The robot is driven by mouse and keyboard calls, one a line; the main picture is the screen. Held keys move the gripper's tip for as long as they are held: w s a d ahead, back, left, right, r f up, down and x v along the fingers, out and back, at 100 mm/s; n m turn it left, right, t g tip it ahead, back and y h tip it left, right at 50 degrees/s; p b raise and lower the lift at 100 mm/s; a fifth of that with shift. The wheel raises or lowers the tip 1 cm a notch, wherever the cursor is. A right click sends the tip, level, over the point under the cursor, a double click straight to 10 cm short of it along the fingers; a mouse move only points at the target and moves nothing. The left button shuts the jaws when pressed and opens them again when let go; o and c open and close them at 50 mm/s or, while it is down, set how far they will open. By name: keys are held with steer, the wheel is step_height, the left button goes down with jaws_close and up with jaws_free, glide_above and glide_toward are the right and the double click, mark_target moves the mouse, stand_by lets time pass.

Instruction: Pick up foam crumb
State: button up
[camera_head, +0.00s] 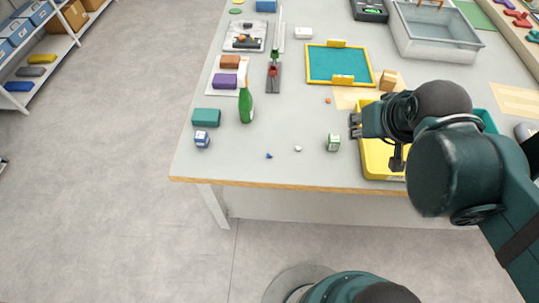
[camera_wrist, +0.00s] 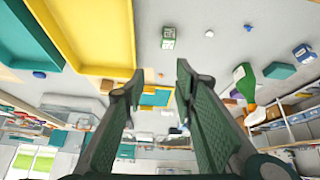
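Several small crumb-like bits lie loose on the grey table, and I cannot tell which are foam. A white one (camera_head: 298,149) and a blue one (camera_head: 269,156) are near the front edge; an orange one (camera_head: 327,100) is farther back. In the wrist view the white bit (camera_wrist: 209,33) and blue bit (camera_wrist: 248,27) show at upper right, and the orange bit (camera_wrist: 161,75) shows between the fingertips but far beyond them. My gripper (camera_wrist: 160,71) is open and empty. In the head view my gripper (camera_head: 355,126) is beside the yellow tray, seen side-on.
The yellow tray (camera_head: 371,160) is partly hidden by my arm.

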steer(key=w+a+f+n+g+p, duration=0.4)
steer(key=a+n, duration=0.3)
steer(key=a, duration=0.4)
steer(key=n+g+p, duration=0.3)
steer(key=n, duration=0.5)
glide_above(270, 156)
steer(key=shift+f, duration=5.3)
steer(key=shift+f+b, duration=0.5)
steer(key=shift+f, duration=0.8)
steer(key=shift+f, duration=0.1)
steer(key=shift+w+f+b, duration=0.1)
steer(key=shift+f+b, duration=0.6)
steer(key=shift+f, duration=1.8)
steer(key=c, duration=0.7)
